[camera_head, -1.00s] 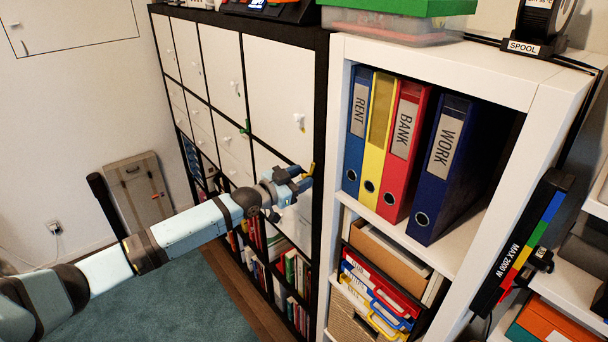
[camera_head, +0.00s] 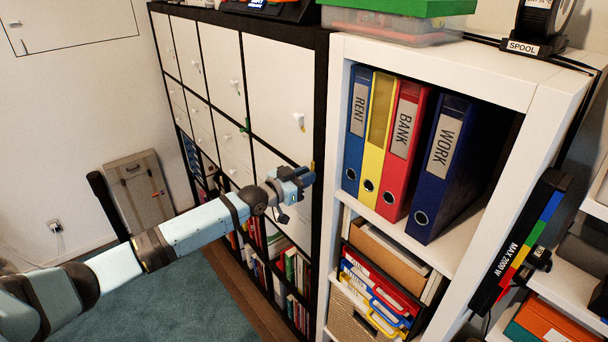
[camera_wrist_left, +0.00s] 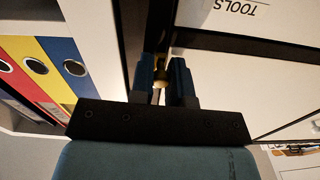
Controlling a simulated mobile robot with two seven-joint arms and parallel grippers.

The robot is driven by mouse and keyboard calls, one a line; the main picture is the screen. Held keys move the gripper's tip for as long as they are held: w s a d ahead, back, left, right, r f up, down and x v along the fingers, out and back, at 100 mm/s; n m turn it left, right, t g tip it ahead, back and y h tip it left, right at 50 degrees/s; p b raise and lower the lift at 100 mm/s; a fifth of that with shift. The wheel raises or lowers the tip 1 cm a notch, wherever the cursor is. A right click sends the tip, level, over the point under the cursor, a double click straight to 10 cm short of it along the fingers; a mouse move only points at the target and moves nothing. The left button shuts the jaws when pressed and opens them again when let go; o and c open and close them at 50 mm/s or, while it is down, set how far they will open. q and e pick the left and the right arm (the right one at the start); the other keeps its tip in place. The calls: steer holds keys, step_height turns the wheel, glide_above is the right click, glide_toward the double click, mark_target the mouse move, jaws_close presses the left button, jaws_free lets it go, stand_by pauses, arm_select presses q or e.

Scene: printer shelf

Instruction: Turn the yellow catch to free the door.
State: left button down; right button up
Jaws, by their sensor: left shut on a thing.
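The yellow catch (camera_head: 312,165) sits on the dark upright at the right edge of the white cabinet doors, and only a sliver of it shows in the head view. My left gripper (camera_head: 307,177) is shut on it. In the left wrist view the catch (camera_wrist_left: 157,95) shows between the two blue fingers (camera_wrist_left: 163,88), mostly hidden by them. A white door (camera_head: 283,95) lies above the gripper, flush with the front. Another white door, labelled TOOLS (camera_wrist_left: 240,30), shows upside down in the left wrist view. My right gripper is out of view.
A white shelf (camera_head: 440,60) with blue, yellow and red binders (camera_head: 400,145) stands close to the right of my gripper. White knobs (camera_head: 298,121) stick out from the doors. Open floor (camera_head: 190,290) lies in front of the cabinet.

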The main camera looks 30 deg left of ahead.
arm_select(q)
steer(key=shift+d+n, duration=0.15)
steer(key=shift+n, duration=0.45)
steer(key=c, duration=1.1)
jaws_free()
steer(key=shift+s, duration=0.1)
steer(key=shift+s, duration=0.1)
steer(key=b+v, duration=0.1)
steer(key=v, duration=1.2)
steer(key=shift+s+b, duration=0.3)
steer(key=shift+b, duration=0.1)
